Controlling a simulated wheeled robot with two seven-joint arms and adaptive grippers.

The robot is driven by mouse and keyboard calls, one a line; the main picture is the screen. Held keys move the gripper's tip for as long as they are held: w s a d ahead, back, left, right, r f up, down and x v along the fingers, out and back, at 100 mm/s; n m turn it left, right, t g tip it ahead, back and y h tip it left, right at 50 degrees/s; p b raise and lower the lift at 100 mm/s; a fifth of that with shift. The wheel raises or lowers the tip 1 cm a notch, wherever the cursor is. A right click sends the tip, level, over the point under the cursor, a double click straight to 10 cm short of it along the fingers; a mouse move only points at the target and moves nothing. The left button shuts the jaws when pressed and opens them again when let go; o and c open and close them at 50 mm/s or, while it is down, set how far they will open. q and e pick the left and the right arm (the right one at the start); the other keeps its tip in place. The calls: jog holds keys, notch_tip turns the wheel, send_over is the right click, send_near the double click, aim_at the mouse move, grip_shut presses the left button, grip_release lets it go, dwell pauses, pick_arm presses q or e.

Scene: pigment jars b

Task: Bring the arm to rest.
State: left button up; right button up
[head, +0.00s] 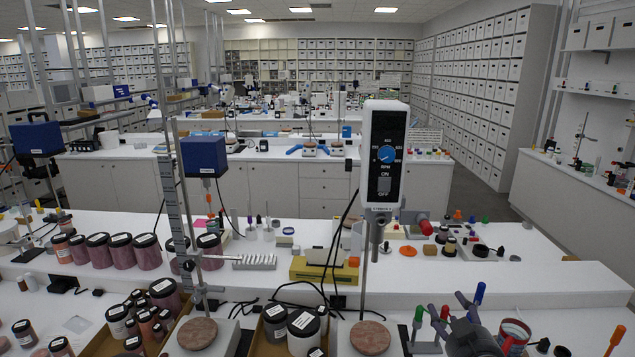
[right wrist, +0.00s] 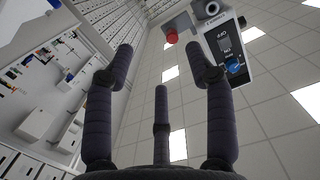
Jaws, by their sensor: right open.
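My right gripper (head: 466,316) is at the bottom of the head view, right of centre, dark and above the front bench. In the right wrist view its fingers (right wrist: 160,62) are spread apart, pointing up toward the ceiling, with nothing between them. The stirrer head (head: 384,155), white with a blue dial, stands left of the gripper in the head view and shows at the upper right of the wrist view (right wrist: 222,45). My left gripper is not in view.
Dark-lidded pigment jars (head: 120,250) stand at the left, and more sit in a tray below them. A round brown plate (head: 370,337) is under the stirrer. Coloured-handled tools (head: 418,316) stand close to the right gripper. The bench at right (head: 560,315) has some free room.

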jog(key=s+a+f+g+y, duration=0.1)
jog(key=a+f+g, duration=0.15)
jog(key=f, duration=0.95)
jog(key=s+a+f+m+g+y, duration=0.1)
jog(key=a+f+g, duration=0.15)
jog(key=f, duration=0.85)
jog(key=s+a+f+g, duration=0.15)
jog(key=f+g, duration=0.25)
jog(key=f, duration=0.8)
jog(key=s+a+f+m+g+y, duration=0.1)
jog(key=s+a+f+g, duration=0.3)
jog(key=s+f, duration=0.65)
jog(key=s+a+f+m+g+y, duration=0.15)
jog(key=s+a+f+g, duration=0.3)
jog(key=s+f, duration=0.6)
notch_tip(320, 180, down, 14)
jog(key=w+a+n+t+b, duration=0.1)
jog(key=w+b, duration=0.1)
jog(key=b, duration=1.4)
jog(key=shift+a+r+n, duration=0.2)
jog(key=shift+a+n, duration=0.15)
